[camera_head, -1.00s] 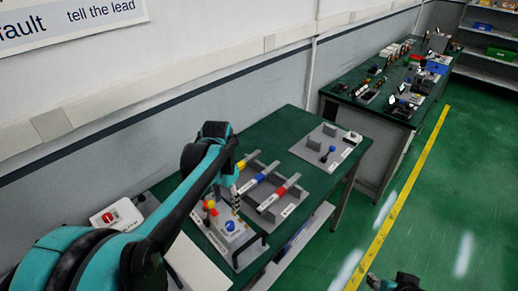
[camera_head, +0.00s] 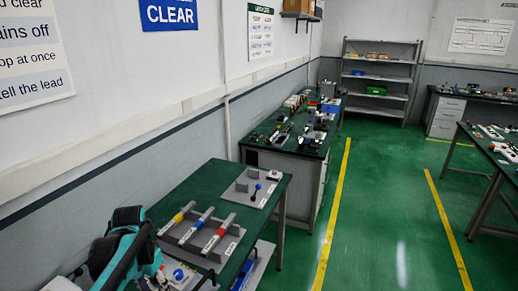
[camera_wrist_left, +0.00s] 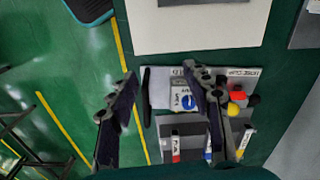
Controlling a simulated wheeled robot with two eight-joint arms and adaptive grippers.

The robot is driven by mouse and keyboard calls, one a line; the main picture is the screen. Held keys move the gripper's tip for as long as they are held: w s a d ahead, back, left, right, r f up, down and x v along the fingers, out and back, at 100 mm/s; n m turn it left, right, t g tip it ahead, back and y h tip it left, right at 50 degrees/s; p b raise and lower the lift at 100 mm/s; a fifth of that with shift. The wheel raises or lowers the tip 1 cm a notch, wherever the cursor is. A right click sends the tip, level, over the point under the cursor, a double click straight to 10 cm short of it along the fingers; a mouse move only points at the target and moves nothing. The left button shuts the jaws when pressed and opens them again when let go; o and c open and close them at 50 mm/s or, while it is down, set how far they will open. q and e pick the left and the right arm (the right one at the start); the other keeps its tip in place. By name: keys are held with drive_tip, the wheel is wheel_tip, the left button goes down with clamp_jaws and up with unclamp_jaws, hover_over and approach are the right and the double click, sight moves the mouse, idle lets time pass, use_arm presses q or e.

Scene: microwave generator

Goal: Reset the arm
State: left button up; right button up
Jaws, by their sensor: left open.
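My left arm (camera_head: 125,248) shows at the lower left in the head view, beside the near green workbench (camera_head: 207,180); its gripper cannot be made out there. In the left wrist view my left gripper (camera_wrist_left: 160,88) is open, its two dark fingers apart with nothing between them. Below the fingers is a grey board with a white block with a blue mark (camera_wrist_left: 186,97), plus red and yellow knobs (camera_wrist_left: 235,102). My right arm and gripper are not in view.
The near bench holds a rack with yellow, blue and red bars (camera_head: 203,230) and a grey plate with a blue knob (camera_head: 256,188). A second cluttered bench (camera_head: 262,148) stands beyond. Shelves (camera_head: 380,80) stand at the back. The green floor (camera_head: 385,210) on the right is clear.

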use_arm(q)
drive_tip(key=s+d+f+n+t+b, duration=0.3)
drive_tip(key=s+d+f+t+b, duration=0.4)
drive_tip(key=s+d, duration=0.3)
drive_tip(key=shift+s+d+f, duration=0.15)
drive_tip(key=shift+d+f, duration=0.1)
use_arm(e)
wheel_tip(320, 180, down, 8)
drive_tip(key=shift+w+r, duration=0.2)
